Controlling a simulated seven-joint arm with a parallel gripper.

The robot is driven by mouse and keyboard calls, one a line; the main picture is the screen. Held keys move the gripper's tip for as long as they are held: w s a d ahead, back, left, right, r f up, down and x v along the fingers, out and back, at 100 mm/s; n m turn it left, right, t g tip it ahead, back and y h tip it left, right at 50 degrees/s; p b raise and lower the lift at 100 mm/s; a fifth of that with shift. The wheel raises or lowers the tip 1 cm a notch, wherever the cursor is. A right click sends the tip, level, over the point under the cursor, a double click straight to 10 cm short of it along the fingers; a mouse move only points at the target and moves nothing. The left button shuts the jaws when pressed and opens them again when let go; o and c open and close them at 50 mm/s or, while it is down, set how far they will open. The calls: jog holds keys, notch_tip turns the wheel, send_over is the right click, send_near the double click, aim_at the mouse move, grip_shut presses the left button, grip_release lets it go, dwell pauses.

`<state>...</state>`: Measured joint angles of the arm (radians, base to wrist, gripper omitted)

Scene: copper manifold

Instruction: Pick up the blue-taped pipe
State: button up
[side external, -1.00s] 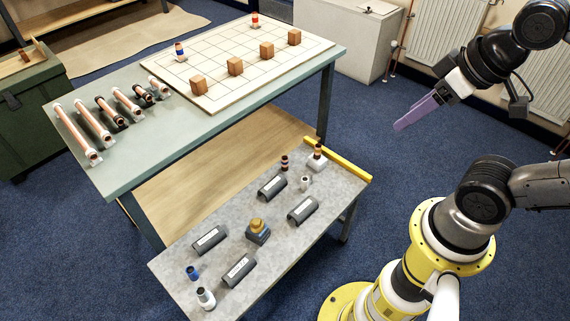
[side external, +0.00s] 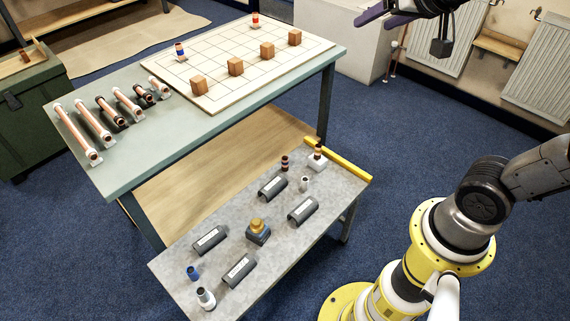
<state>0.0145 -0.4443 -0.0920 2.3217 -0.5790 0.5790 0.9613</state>
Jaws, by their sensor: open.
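An upright pipe piece with a blue band (side external: 180,52) stands on the white gridded board at its left side, on the green table. A second small blue piece (side external: 193,272) stands on the grey low table near its left front end; I cannot tell whether its blue is tape. My gripper (side external: 374,17) has purple fingers and is at the top edge of the view, partly cut off. It is open, empty and high up, to the right of the board and apart from both blue pieces.
The gridded board (side external: 222,78) also holds several wooden blocks and a red-banded piece (side external: 255,20). Several copper pipes lie at the green table's left. The grey table (side external: 283,243) holds dark labelled blocks, small fittings and a yellow bar (side external: 338,159).

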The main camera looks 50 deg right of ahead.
jog(key=w+d, duration=0.1)
jog(key=w, duration=0.6)
jog(key=n+g+y, duration=0.2)
jog(key=g, duration=0.1)
send_over(285, 158)
jog(key=a, duration=0.3)
notch_tip(285, 158, down, 42)
jog(key=s+f+g, duration=0.2)
jog(key=s+f, duration=0.3)
jog(key=f, duration=0.5)
jog(key=shift+d+x, duration=0.2)
jog(key=shift+x, duration=3.35)
jog(key=shift+d+x, duration=0.15)
jog(key=shift+x, duration=3.4)
jog(key=shift+s, duration=0.15)
jog(key=shift+c, duration=0.2)
